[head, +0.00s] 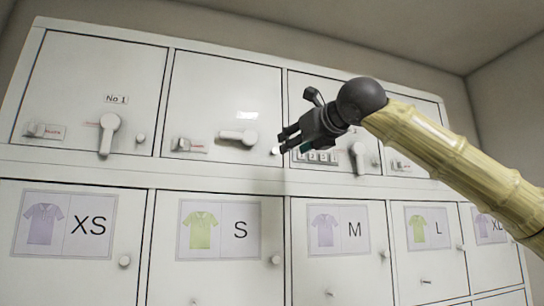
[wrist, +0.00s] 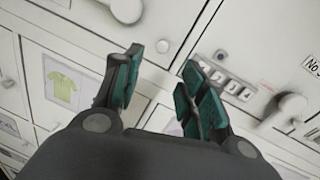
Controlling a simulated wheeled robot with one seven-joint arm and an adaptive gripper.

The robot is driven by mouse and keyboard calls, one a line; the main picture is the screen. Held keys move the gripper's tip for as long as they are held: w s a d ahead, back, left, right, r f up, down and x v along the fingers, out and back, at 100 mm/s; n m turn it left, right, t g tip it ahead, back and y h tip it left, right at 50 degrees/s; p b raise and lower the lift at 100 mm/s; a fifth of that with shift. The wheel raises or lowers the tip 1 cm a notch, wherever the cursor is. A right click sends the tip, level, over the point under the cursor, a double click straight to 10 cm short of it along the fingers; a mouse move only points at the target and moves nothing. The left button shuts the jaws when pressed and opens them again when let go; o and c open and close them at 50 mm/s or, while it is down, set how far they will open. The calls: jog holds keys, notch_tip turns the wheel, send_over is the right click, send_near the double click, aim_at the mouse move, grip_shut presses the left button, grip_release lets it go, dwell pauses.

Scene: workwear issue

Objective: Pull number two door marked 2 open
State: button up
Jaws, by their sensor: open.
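The second door (head: 220,90) of the upper row is closed, between the door labelled No 1 and a door with a dial lock. Its own label (head: 245,115) is washed out by glare, so I cannot read a 2. It has a lever handle (head: 238,137) lying sideways and a small round knob (head: 277,150) near its right edge. My gripper (head: 285,142) is open, its fingertips close to that knob in the head view; I cannot tell whether they touch it. In the wrist view my gripper (wrist: 160,80) shows two spread fingers with teal pads and nothing clearly held.
The No 1 door (head: 88,80) is at left with its lever (head: 107,135) hanging down. A dial lock (head: 316,158) and a lever (head: 358,158) are on the third door. Lower doors carry size signs such as S (head: 220,230) and small knobs. All doors look closed.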

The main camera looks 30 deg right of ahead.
aim_at(276, 150)
jog(key=w+p, duration=0.1)
jog(key=w, duration=0.1)
jog(key=w+d+p, duration=0.1)
jog(key=w+p, duration=0.1)
jog(key=w, duration=0.1)
jog(key=w+r+p, duration=0.1)
jog(key=w, duration=0.2)
jog(key=shift+w+d+p, duration=0.15)
jog(key=shift+w+p, duration=0.1)
jog(key=shift+p, duration=0.1)
jog(key=shift+w+a, duration=0.25)
jog(key=shift+w, duration=0.3)
jog(key=shift+d+f, duration=0.1)
jog(key=shift+d, duration=0.05)
grip_shut()
